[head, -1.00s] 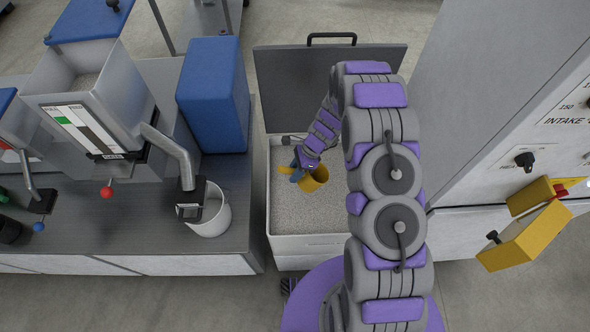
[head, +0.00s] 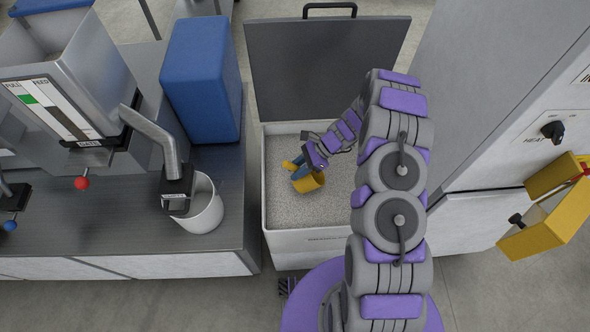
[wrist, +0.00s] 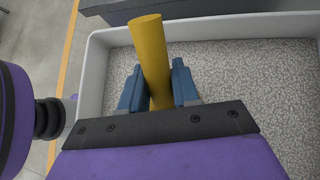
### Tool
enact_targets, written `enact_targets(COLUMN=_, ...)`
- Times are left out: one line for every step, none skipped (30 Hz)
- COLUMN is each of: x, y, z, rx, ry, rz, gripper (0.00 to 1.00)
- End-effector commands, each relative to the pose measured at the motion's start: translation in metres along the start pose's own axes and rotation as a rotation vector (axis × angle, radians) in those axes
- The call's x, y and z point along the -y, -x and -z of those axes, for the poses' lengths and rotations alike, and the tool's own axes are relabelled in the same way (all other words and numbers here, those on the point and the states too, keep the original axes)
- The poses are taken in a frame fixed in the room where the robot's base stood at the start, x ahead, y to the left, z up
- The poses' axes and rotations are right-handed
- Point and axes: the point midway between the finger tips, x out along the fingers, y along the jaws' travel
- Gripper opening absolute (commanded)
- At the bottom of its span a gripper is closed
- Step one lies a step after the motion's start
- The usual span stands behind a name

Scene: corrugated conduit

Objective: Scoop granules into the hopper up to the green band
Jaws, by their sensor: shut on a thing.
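A yellow scoop (head: 309,182) is over the granules in the head view, its cup tilted; whether it touches them I cannot tell. My gripper (head: 297,170) is shut on its handle. In the wrist view the yellow handle (wrist: 152,60) stands between the blue fingers of my gripper (wrist: 160,88); the cup is hidden there. Pale granules (head: 285,208) fill an open bin (head: 310,240). The hopper (head: 75,65) at upper left has a gauge (head: 48,108) with a green band (head: 40,99) near its upper end. Some granules show inside the hopper.
The bin's grey lid (head: 320,70) stands open behind it. A white bucket (head: 203,207) sits under a spout (head: 150,135) on the bench. A blue box (head: 203,80) stands between hopper and bin. A grey cabinet (head: 510,100) with a yellow box (head: 545,222) is at right.

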Motion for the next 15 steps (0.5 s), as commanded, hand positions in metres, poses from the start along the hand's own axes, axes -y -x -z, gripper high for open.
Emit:
enact_targets(x=0.001, y=-0.005, z=0.009, rx=0.023, ry=0.002, rz=0.002, gripper=0.00)
enact_targets(x=0.002, y=-0.006, z=0.012, rx=0.038, ry=0.005, rz=0.001, gripper=0.00)
enact_targets(x=0.002, y=-0.007, z=0.015, rx=0.059, ry=0.009, rz=0.001, gripper=0.00)
enact_targets(x=0.003, y=-0.007, z=0.018, rx=0.072, ry=0.012, rz=0.003, gripper=0.00)
enact_targets(x=0.003, y=-0.008, z=0.021, rx=0.085, ry=0.016, rz=0.004, gripper=0.00)
enact_targets(x=0.004, y=-0.009, z=0.022, rx=0.092, ry=0.020, rz=0.004, gripper=0.00)
enact_targets(x=0.004, y=-0.011, z=0.024, rx=0.088, ry=0.020, rz=0.003, gripper=0.00)
enact_targets(x=0.004, y=-0.014, z=0.025, rx=0.085, ry=0.019, rz=0.002, gripper=0.00)
enact_targets(x=0.004, y=-0.017, z=0.028, rx=0.082, ry=0.019, rz=0.001, gripper=0.00)
enact_targets(x=0.004, y=-0.019, z=0.030, rx=0.080, ry=0.018, rz=0.001, gripper=0.00)
enact_targets(x=0.005, y=-0.021, z=0.033, rx=0.078, ry=0.018, rz=0.000, gripper=0.00)
enact_targets(x=0.005, y=-0.024, z=0.036, rx=0.075, ry=0.017, rz=0.000, gripper=0.00)
enact_targets(x=0.005, y=-0.027, z=0.038, rx=0.073, ry=0.016, rz=-0.001, gripper=0.00)
enact_targets(x=0.006, y=-0.029, z=0.041, rx=0.071, ry=0.016, rz=-0.001, gripper=0.00)
enact_targets(x=0.006, y=-0.032, z=0.044, rx=0.069, ry=0.015, rz=-0.001, gripper=0.00)
